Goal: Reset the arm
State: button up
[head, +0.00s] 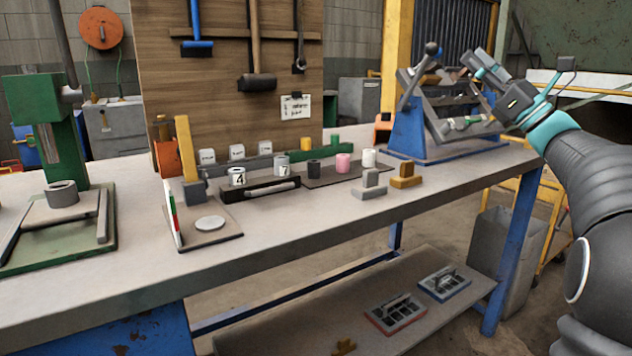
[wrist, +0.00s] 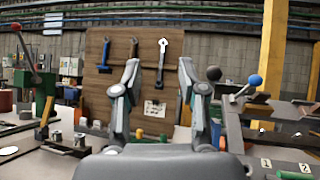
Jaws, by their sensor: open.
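My arm (head: 580,180) reaches in from the right side of the head view, with my gripper (head: 478,60) raised above the right end of the workbench (head: 290,232). The gripper is in front of or beside the blue-footed stand (head: 404,128); the exact gap cannot be told. In the wrist view my gripper (wrist: 158,66) has its two fingers wide apart, with nothing between them but the distant tool board (wrist: 110,85).
The bench holds a green press (head: 40,125), a small plate with a disc (head: 209,223), several cups, a grey block (head: 370,183) and a brown block (head: 405,176). Two trays (head: 395,313) (head: 444,283) lie on the lower shelf. The bench's front strip is clear.

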jog(key=s+a+f+n+g+h, duration=0.25)
jog(key=a+f, duration=0.25)
jog(key=a, duration=0.3)
jog(key=s+a+f+n+g+h, duration=0.2)
jog(key=a+f+n+g, duration=0.1)
jog(key=a+f, duration=0.4)
jog(key=s+a+f+n+g+h, duration=0.4)
jog(key=s+a+f, duration=0.35)
jog(key=f, duration=0.25)
jog(key=s+d+f+n+h, duration=0.2)
jog(key=s+f+n+h, duration=0.1)
jog(key=s+f+n, duration=0.2)
jog(key=s+d+f+n+g+h, duration=0.1)
jog(key=s+d+f+n+h, duration=0.2)
jog(key=s+f, duration=0.6)
jog(key=s+d+f+n+g+h, duration=0.1)
jog(key=s+d+f+n+h, duration=0.2)
jog(key=s+f+n, duration=0.3)
notch_tip(320, 180, down, 2)
jog(key=shift+s+n+h+b, duration=0.35)
jog(key=shift+s+n+h, duration=0.1)
jog(key=shift+h, duration=0.4)
